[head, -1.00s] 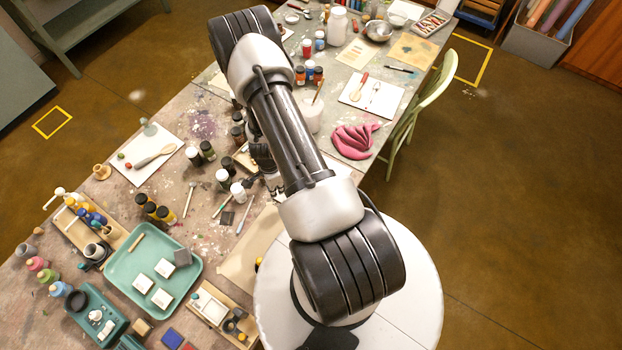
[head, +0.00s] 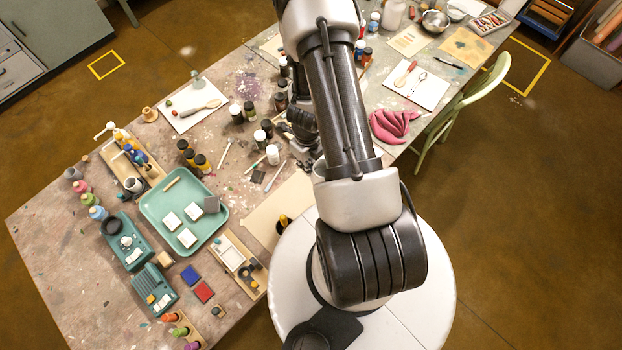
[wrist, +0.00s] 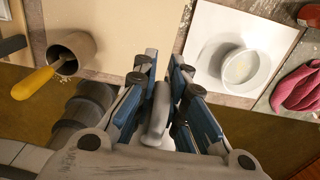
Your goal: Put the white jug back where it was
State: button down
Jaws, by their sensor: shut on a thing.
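My gripper (wrist: 165,72) is shut on a narrow, rounded, pale piece, which I take for the handle of the white jug (wrist: 156,115). It sits between the blue-sided fingers in the wrist view, and the jug's body is hidden. In the head view the gripper (head: 303,122) shows partly, dark, left of my forearm and over the table (head: 85,210). The jug cannot be made out there.
In the wrist view a white round pot (wrist: 240,68) stands on a white board, right of the fingers. A pink cloth (wrist: 298,90) lies right of it. A grey cup (wrist: 72,52) with a yellow-handled tool is at left. Dark jars (head: 249,111) crowd the table.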

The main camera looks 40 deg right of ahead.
notch_tip(320, 180, down, 16)
jog(key=b, duration=1.4)
jog(key=shift+b, duration=0.35)
jog(key=shift+f, duration=0.1)
jog(key=shift+f, duration=0.15)
jog(key=c, duration=1.6)
grip_release()
jog(key=shift+c, duration=0.2)
jog(key=shift+r, duration=0.2)
